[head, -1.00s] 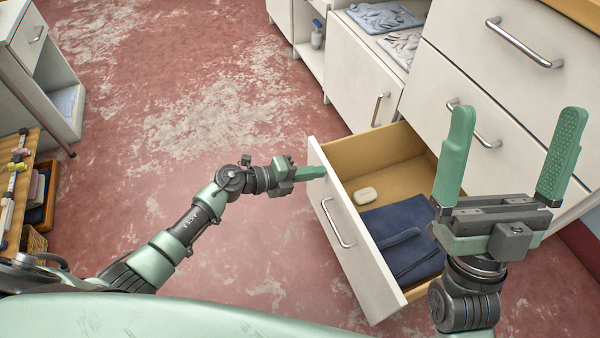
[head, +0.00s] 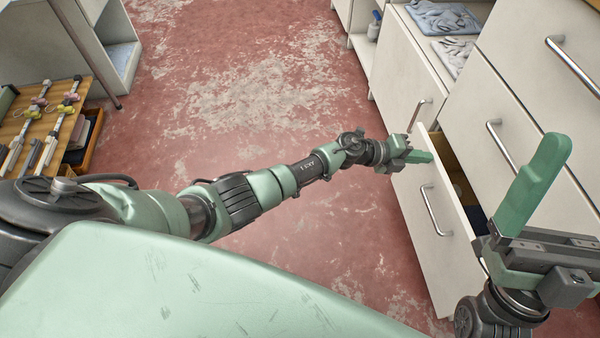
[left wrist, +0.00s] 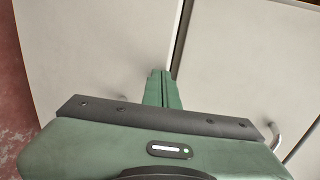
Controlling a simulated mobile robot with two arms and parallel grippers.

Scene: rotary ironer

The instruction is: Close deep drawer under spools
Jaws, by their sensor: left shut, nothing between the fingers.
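The deep drawer has a white front (head: 428,222) with a bar handle (head: 434,210) and stands partly open from the white cabinet at the right. A narrow strip of its tan inside shows behind the front, with dark blue cloth mostly hidden. My left gripper (head: 424,157) is shut and empty, its fingers at the top far corner of the drawer front. In the left wrist view the shut fingers (left wrist: 162,88) point at white panels with a dark gap between them; I cannot tell if they touch. My right gripper (head: 545,235) is open and empty near the cabinet; only one finger shows.
More white drawers (head: 500,110) with bar handles rise above and behind the open one. A wooden board with pink and yellow pieces (head: 45,110) is at the left. The red floor (head: 270,80) between is clear.

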